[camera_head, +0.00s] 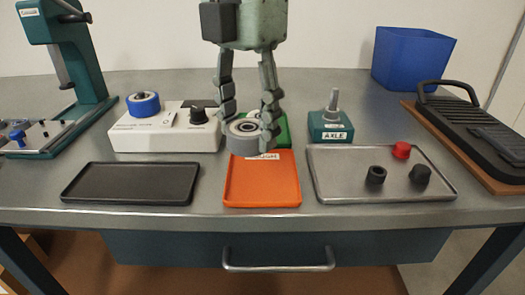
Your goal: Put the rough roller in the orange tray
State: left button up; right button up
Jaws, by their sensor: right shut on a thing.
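My right gripper (248,121) comes down from the top of the head view and is shut on a grey roller (244,142) with a hub in its middle. The roller hangs over the back edge of the orange tray (262,186). The bare part of the tray that shows is empty. A label at the tray's back edge is partly covered by the roller; the letters that show end in "UGH". My left gripper is not in view.
A green block (284,133) stands behind the roller, partly hidden. A black tray (131,184) lies left; a grey tray (337,184) with black and red knobs lies right. A white box with a blue roller (143,104) and the AXLE block (331,127) stand behind.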

aim_at(262, 176)
jog(key=shift+w+d+f, duration=0.1)
jog(key=shift+d+f, duration=0.4)
jog(key=shift+d, duration=0.4)
notch_tip(262, 176, down, 4)
jog(key=shift+d+r, duration=0.1)
jog(key=shift+r, duration=0.05)
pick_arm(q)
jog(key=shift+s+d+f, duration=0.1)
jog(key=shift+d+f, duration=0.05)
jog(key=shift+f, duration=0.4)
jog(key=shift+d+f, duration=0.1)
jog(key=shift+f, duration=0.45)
pick_arm(e)
jog(key=shift+f, duration=0.3)
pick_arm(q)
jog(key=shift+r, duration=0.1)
pick_arm(e)
jog(key=o, duration=1.2)
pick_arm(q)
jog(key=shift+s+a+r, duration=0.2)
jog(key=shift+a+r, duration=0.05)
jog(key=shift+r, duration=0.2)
